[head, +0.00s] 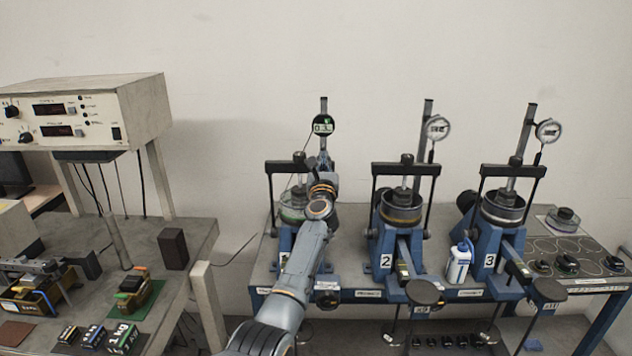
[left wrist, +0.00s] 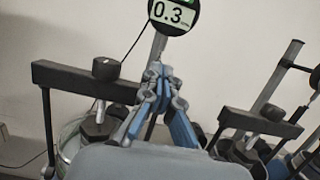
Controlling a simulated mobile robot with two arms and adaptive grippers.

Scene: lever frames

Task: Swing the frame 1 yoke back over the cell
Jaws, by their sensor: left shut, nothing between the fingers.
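The frame 1 yoke (head: 282,167) is a black crossbar with a knob on top, at the leftmost blue lever frame. It stands level above the frame 1 cell (head: 291,214), a round glass-walled dish partly hidden by my arm. In the left wrist view the yoke bar (left wrist: 70,80) runs across the left side, with the cell (left wrist: 70,143) below it. My left gripper (head: 325,158) is shut and empty, at the bar's right part. Its fingers (left wrist: 162,76) hide the bar's right end; I cannot tell whether they touch. My right gripper is not in view.
A dial gauge (head: 323,125) on a post is close behind my left gripper. Frame 2 (head: 386,261) and frame 3 (head: 489,262) stand to the right, with a small bottle (head: 458,265) between them. A side bench (head: 200,232) with a control box (head: 90,108) is at left.

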